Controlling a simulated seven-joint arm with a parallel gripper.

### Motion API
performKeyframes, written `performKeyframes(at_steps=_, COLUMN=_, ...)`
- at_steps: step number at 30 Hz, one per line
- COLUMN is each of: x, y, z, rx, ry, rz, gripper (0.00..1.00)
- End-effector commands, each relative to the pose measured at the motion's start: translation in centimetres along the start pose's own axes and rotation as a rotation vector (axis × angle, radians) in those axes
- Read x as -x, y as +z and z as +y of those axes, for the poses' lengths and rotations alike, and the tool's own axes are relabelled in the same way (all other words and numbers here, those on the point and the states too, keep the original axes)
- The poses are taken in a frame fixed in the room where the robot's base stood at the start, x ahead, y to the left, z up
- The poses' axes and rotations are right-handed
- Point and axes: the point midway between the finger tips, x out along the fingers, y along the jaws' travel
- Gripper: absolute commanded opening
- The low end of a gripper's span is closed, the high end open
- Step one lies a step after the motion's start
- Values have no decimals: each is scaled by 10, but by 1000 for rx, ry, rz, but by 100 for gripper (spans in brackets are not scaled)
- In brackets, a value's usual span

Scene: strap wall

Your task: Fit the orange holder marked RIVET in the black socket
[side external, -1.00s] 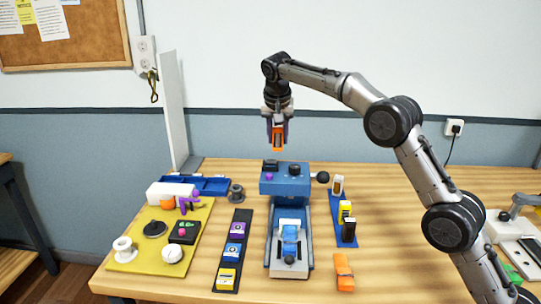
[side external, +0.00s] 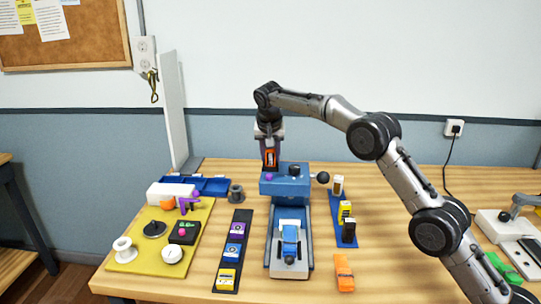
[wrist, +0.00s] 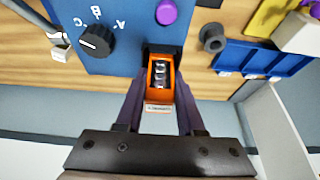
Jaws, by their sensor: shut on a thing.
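My gripper (side external: 270,145) is shut on an orange holder (side external: 270,158), upright at the back left of the blue machine's (side external: 287,184) top. In the wrist view the holder (wrist: 151,92) sits between my two purple fingers, with shiny metal pieces inside and a small pale label too small to read. The black socket (wrist: 160,48) shows as a dark rim at the holder's far end. The holder hides most of it, and I cannot tell whether the holder is in it or just above. In the side view the socket is hidden behind the holder.
The machine has a black dial (wrist: 96,42), a purple button (wrist: 166,12) and a black ball handle (side external: 323,177). Another orange piece (side external: 343,272) lies front right. A blue strip with small blocks (side external: 345,212), a black strip (side external: 232,250) and a yellow board (side external: 143,262) stand around.

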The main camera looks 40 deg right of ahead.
Motion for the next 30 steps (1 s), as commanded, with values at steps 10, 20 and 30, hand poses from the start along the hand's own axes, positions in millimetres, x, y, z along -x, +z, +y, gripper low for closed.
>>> performKeyframes(at_steps=10, x=-3, y=1, z=0, rx=0, ry=0, rz=0, gripper=67)
performKeyframes(at_steps=20, x=0, y=0, z=0, rx=0, ry=0, rz=0, gripper=67)
performKeyframes(at_steps=30, x=58, y=0, z=-1, rx=0, ry=-4, rz=3, gripper=67)
